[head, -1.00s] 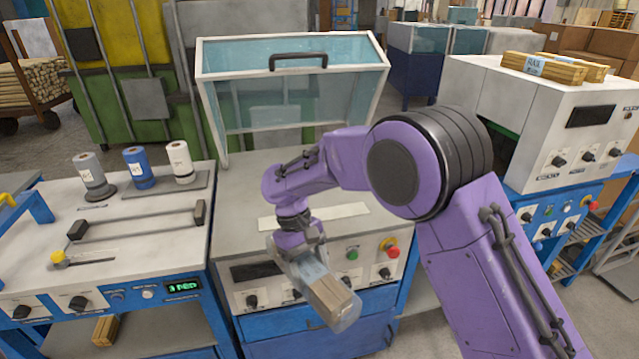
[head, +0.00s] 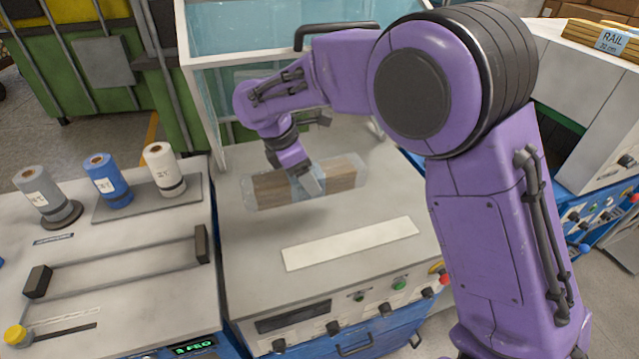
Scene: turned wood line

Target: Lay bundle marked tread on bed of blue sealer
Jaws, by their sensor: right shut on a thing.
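My right gripper (head: 308,180) is shut on a wood bundle (head: 343,174) wrapped in clear film. The bundle lies lengthwise across the picture, over the rear part of the grey bed (head: 250,265) of the blue-based sealer. I cannot tell whether it touches the bed or is held just above it. A pale blue band around its middle is partly covered by the gripper, and I cannot read any marking. The sealer's framed clear lid (head: 188,90) is raised behind the bundle. My left gripper is not in view.
A white strip (head: 350,243) lies on the bed in front of the bundle, with bare bed around it. Grey, blue (head: 107,180) and white rolls stand on the left bench. A bundle marked RAIL (head: 612,42) lies on the white machine at right.

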